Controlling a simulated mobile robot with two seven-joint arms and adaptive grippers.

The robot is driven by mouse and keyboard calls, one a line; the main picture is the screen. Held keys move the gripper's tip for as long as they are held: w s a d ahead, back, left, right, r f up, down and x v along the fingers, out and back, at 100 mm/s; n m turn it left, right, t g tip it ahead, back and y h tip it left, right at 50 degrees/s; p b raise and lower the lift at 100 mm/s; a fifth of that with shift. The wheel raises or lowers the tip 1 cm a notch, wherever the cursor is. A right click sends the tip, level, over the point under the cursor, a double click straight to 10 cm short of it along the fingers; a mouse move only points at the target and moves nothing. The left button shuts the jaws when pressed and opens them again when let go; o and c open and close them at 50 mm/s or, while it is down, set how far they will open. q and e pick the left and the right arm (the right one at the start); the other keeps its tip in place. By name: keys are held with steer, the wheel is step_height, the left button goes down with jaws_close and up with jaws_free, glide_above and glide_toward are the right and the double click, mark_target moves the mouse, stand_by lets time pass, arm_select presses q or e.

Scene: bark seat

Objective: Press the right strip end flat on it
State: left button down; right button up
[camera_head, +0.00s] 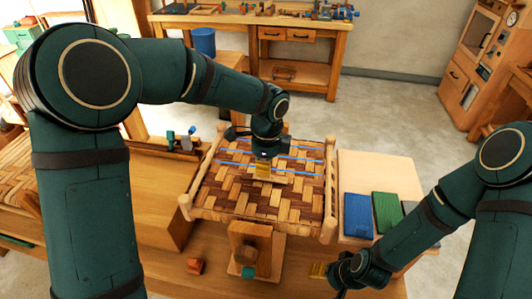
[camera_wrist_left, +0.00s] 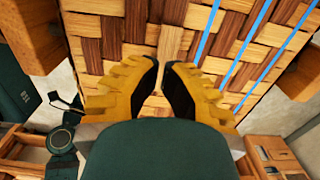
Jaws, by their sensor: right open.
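The woven bark seat (camera_head: 230,195) lies in a pale wooden frame, with light and dark strips crossing. It fills the top of the left wrist view (camera_wrist_left: 120,45). A pale strip (camera_head: 281,180) shows beside the left fingertips; I cannot tell which end is the right strip end or whether it lies flat. My left gripper (camera_head: 263,172) points down over the middle of the seat. In its wrist view the yellow fingers (camera_wrist_left: 164,66) are close together, with a narrow gap; whether they hold a strip is unclear. My right gripper (camera_head: 318,270) is open, low in front of the seat.
Blue lines (camera_head: 300,160) cross the seat's far half. A pale board (camera_head: 375,170) with a blue pad (camera_head: 358,214) and green pad (camera_head: 387,212) lies right of the seat. A wooden block stand (camera_head: 250,248) is in front. A workbench (camera_head: 250,22) stands behind.

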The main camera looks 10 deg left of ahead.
mark_target(264, 180)
arm_select(q)
steer(key=shift+f, duration=1.75)
steer(key=shift+a+f+b, duration=0.1)
steer(key=shift+f+b, duration=0.25)
steer(key=shift+f, duration=0.3)
steer(key=shift+s, duration=0.1)
